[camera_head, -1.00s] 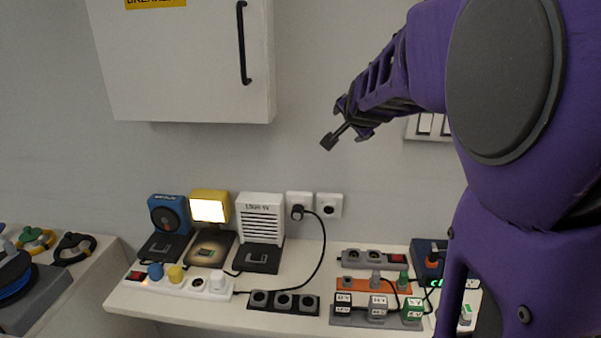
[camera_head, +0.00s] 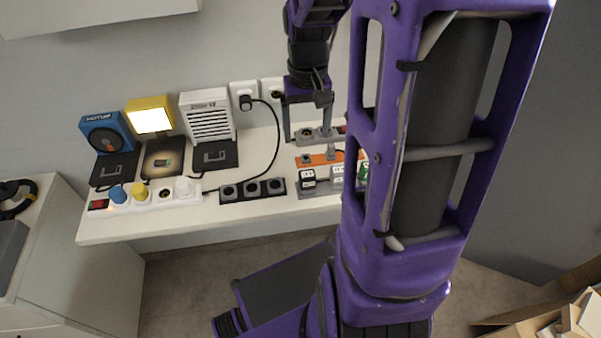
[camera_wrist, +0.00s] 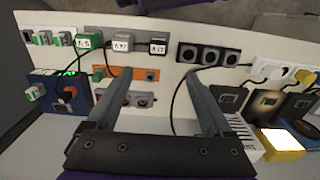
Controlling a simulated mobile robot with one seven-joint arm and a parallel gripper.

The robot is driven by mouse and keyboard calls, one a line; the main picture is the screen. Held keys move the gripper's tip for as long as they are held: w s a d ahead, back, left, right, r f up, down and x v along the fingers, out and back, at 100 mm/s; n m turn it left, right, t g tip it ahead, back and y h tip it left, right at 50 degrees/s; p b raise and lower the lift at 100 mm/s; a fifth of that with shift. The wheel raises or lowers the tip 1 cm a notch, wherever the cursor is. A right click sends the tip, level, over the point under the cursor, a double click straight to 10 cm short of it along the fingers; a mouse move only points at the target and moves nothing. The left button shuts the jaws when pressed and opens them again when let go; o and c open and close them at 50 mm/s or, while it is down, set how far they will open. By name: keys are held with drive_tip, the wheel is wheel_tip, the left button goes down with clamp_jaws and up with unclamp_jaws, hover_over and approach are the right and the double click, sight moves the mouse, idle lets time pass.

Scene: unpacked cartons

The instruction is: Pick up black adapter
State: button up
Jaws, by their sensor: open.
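The black adapter (camera_head: 307,174), with a white label on its face, sits in a grey holder (camera_head: 318,191) near the front edge of the table. In the wrist view the black adapter (camera_wrist: 157,37) is at the top middle, beside a grey adapter (camera_wrist: 120,36) and a green adapter (camera_wrist: 88,31). My gripper (camera_head: 308,132) is open and empty, above the back of the strips. In the wrist view its fingertips (camera_wrist: 156,78) frame the orange strip, apart from the black adapter. My arm partly hides the green adapter in the head view.
An orange strip (camera_wrist: 132,73) lies between the gripper and the adapters. A black socket strip (camera_head: 240,190) and a white power strip (camera_head: 145,201) are to the left. A black cable (camera_head: 277,135) hangs from the wall socket.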

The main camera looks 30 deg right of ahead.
sight(307, 174)
wheel_tip(307, 174, down, 11)
drive_tip(key=shift+f+b, duration=0.2)
drive_tip(key=shift+b, duration=0.2)
drive_tip(key=f, duration=0.5)
drive_tip(key=shift+d+f+b, duration=0.1)
drive_tip(key=shift+d+b, duration=0.15)
drive_tip(key=shift+b, duration=0.05)
clamp_jaws()
